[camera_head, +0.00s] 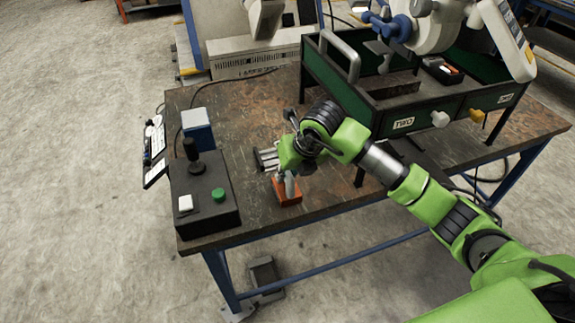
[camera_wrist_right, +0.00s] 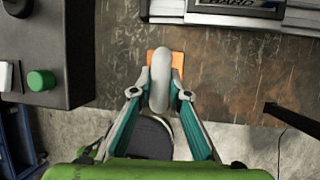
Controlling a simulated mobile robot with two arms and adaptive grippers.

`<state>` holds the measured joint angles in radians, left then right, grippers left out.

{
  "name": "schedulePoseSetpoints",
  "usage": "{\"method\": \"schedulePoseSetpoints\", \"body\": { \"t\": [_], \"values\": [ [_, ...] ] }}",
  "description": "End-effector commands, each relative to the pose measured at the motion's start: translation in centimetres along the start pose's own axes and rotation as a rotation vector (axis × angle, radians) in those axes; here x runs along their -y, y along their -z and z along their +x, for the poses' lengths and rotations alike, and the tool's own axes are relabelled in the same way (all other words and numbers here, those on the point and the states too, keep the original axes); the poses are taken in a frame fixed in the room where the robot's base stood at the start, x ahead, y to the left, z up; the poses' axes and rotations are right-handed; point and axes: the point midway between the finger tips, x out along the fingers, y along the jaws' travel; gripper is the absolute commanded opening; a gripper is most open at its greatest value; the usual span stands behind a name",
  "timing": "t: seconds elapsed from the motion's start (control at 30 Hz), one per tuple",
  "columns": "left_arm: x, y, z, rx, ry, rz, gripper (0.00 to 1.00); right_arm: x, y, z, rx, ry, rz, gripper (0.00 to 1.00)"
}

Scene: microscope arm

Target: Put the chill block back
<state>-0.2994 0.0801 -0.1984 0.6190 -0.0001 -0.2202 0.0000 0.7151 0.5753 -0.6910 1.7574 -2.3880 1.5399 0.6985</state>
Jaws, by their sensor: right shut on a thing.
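My right gripper (camera_head: 289,173) reaches down over the front part of the workbench. In the right wrist view its two fingers (camera_wrist_right: 159,93) are shut on a rounded grey handle (camera_wrist_right: 160,75). An orange block (camera_head: 288,192) lies below the handle, near the bench's front edge, and its orange top also shows in the wrist view (camera_wrist_right: 177,62). The block looks to be on or just above the bench top; I cannot tell which. A ribbed silver metal piece (camera_head: 267,159) lies just behind it, with lettering reading "HARD" in the wrist view (camera_wrist_right: 222,8). My left gripper is not in view.
A black control box (camera_head: 205,214) with a joystick and green button stands at the left. A blue-and-white box (camera_head: 197,128) is behind it. A dark green drawer unit (camera_head: 385,108) and a blue-and-white jointed device (camera_head: 435,30) stand back right. The bench's back middle is mostly clear.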

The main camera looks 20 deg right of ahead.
Motion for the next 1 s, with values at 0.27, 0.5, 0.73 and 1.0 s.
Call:
{"method": "schedulePoseSetpoints", "body": {
  "t": [0.27,0.5,0.73,1.0],
  "values": [
    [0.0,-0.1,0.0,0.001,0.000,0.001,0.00,-0.1,-0.4,-0.2,0.012,-0.005,-0.001,0.00],
    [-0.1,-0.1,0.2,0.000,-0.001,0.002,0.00,0.0,0.1,0.2,0.000,-0.001,0.000,0.33],
    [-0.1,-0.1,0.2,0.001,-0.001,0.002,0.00,0.0,0.1,0.2,0.000,-0.001,0.000,0.33],
    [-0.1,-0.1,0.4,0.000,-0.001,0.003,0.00,0.1,-0.1,-2.3,0.005,0.000,-0.002,0.33]
  ]
}}
